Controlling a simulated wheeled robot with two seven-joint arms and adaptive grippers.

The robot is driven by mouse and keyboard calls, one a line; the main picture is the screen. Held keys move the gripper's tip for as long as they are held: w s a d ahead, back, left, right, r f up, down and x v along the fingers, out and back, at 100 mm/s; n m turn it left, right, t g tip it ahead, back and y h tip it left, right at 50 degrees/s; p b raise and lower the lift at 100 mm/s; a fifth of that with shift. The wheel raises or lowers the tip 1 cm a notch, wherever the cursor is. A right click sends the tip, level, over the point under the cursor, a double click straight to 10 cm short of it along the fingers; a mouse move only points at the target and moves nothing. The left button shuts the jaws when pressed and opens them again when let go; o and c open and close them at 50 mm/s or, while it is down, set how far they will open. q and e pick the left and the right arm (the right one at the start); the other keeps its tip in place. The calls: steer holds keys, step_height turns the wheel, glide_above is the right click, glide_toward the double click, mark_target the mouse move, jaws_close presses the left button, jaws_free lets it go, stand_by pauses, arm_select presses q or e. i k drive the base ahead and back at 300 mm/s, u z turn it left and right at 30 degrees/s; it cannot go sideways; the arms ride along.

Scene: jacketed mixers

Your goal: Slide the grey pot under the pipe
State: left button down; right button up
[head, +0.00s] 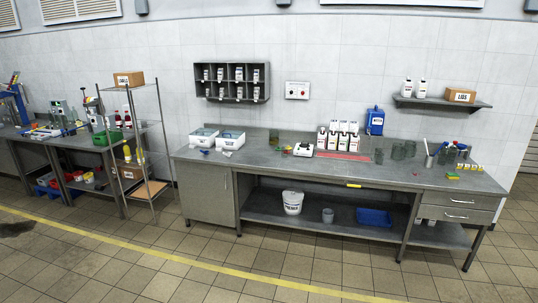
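A small grey pot-like container (328,215) stands upright on the lower shelf of the long workbench, between a white bucket and a blue tray. It is too small to tell whether it is the grey pot. I can make out no pipe and no mixer in the head view. Neither of my grippers is in view.
The long grey workbench (240,162) carries white trays, white bottles, jars and a blue canister (375,121). The white bucket (292,202) and blue tray (374,217) share its lower shelf. A wire rack (158,140) stands left.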

mark_target(328, 216)
steer(key=z, duration=0.1)
steer(key=i, duration=1.95)
steer(key=z, duration=0.85)
steer(key=i, duration=1.95)
steer(key=z, duration=0.55)
steer(key=i, duration=0.4)
steer(key=z, duration=0.15)
